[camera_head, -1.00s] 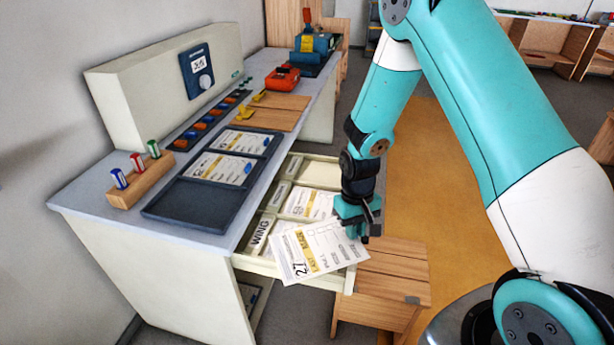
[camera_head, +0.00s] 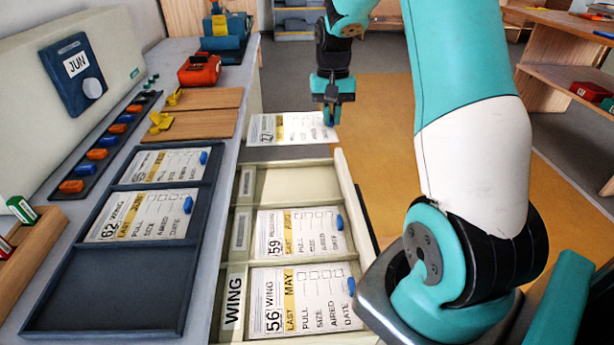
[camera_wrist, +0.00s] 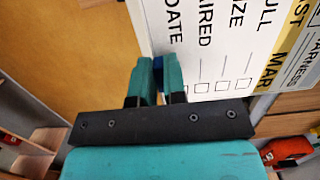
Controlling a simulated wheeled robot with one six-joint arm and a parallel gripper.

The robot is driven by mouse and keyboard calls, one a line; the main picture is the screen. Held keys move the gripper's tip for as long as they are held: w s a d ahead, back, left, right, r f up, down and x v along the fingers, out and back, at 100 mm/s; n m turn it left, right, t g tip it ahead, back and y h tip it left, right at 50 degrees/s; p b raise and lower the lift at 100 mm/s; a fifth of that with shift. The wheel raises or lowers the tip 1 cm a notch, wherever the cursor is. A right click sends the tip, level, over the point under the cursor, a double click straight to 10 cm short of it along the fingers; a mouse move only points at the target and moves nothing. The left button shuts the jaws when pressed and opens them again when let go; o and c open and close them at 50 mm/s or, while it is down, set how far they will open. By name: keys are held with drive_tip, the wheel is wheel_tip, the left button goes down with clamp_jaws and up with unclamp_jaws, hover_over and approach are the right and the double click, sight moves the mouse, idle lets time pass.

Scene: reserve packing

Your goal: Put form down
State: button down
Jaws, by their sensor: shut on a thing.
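A white form (camera_head: 285,128) with a yellow strip and the number 27 is held in the air, beyond the far end of the open drawer in the head view. My gripper (camera_head: 330,112) is shut on its right edge. In the wrist view the form (camera_wrist: 225,45) reads LAST MAR and HARNESS, and my gripper's fingers (camera_wrist: 157,78) pinch a blue tab on its edge. The drawer (camera_head: 236,282), labelled WING, holds form 56 (camera_head: 312,300) in the front compartment and form 59 (camera_head: 305,238) in the middle one. Its far compartment (camera_head: 290,184) looks empty.
A dark tray (camera_head: 110,292) on the counter holds form 62 (camera_head: 145,216) and another form (camera_head: 168,166) behind it; its front compartment is empty. A wall box (camera_head: 78,70) shows JUN. Wooden boards (camera_head: 200,98), a red device (camera_head: 199,69) and orange and blue pieces lie nearby.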

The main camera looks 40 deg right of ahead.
sight(328, 183)
wheel_tip(328, 183, down, 18)
drive_tip(key=shift+s+r+b, duration=0.1)
drive_tip(key=shift+r+b, duration=0.15)
drive_tip(key=shift+b, duration=0.2)
drive_tip(key=shift+f, duration=0.1)
drive_tip(key=c, duration=1.5)
unclamp_jaws()
drive_tip(key=shift+o, duration=0.2)
